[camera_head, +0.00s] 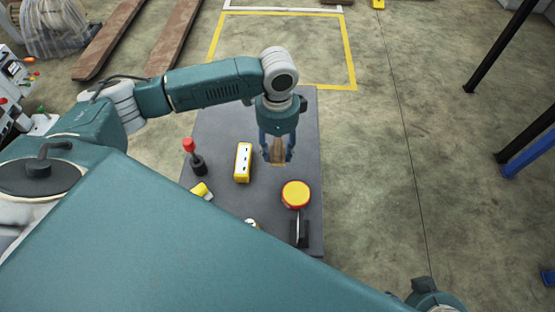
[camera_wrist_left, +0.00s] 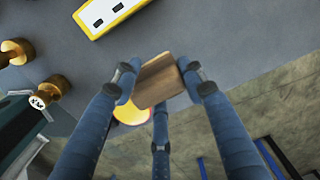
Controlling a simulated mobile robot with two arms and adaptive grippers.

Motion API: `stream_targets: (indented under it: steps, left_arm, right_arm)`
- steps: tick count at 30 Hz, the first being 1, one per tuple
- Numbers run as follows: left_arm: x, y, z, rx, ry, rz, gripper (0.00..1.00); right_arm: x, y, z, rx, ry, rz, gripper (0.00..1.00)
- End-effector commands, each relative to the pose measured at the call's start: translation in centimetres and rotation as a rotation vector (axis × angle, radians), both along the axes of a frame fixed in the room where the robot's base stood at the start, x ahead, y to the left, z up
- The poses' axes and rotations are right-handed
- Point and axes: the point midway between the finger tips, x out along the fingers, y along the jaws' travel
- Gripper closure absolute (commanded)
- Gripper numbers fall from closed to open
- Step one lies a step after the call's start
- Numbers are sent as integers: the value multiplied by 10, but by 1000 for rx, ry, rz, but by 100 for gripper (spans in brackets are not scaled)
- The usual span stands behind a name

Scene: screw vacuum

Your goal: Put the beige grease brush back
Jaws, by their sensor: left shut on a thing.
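My left gripper (camera_head: 277,157) is over the dark grey table and is shut on a tan, wooden-looking block, which I take to be the beige grease brush (camera_head: 278,150). In the left wrist view the brush (camera_wrist_left: 159,80) sits tilted between two blue fingers of the left gripper (camera_wrist_left: 160,82). A third finger shows below it. The bristles cannot be made out. Whether the brush touches the table is unclear. My right gripper does not show.
On the table (camera_head: 222,122) are a yellow slotted box (camera_head: 243,162), a round yellow-and-red can (camera_head: 296,194), a black stand (camera_head: 299,236), a red-topped black item (camera_head: 190,150) and a small yellow piece (camera_head: 201,190). Brass-coloured parts (camera_wrist_left: 50,90) show in the wrist view. The table's far part is clear.

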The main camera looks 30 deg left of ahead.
Motion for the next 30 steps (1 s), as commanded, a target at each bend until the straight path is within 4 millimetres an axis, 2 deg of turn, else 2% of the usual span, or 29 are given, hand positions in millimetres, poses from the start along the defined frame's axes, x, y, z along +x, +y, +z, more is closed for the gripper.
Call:
stream_targets:
  steps: [6,9,18,19,21,30]
  left_arm:
    - [-1,0,-40,1,3,0,80]
    - [-1,0,-52,0,1,0,80]
    - [-1,0,-52,0,1,0,80]
    - [-1,0,-53,0,1,0,55]
    - [-1,0,-53,0,1,0,41]
    - [0,0,-52,0,1,0,40]
  right_arm:
    - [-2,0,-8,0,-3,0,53]
    - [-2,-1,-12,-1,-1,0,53]
    - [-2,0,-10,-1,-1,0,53]
    - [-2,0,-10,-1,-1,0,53]
    - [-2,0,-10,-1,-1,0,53]
    - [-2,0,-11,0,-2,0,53]
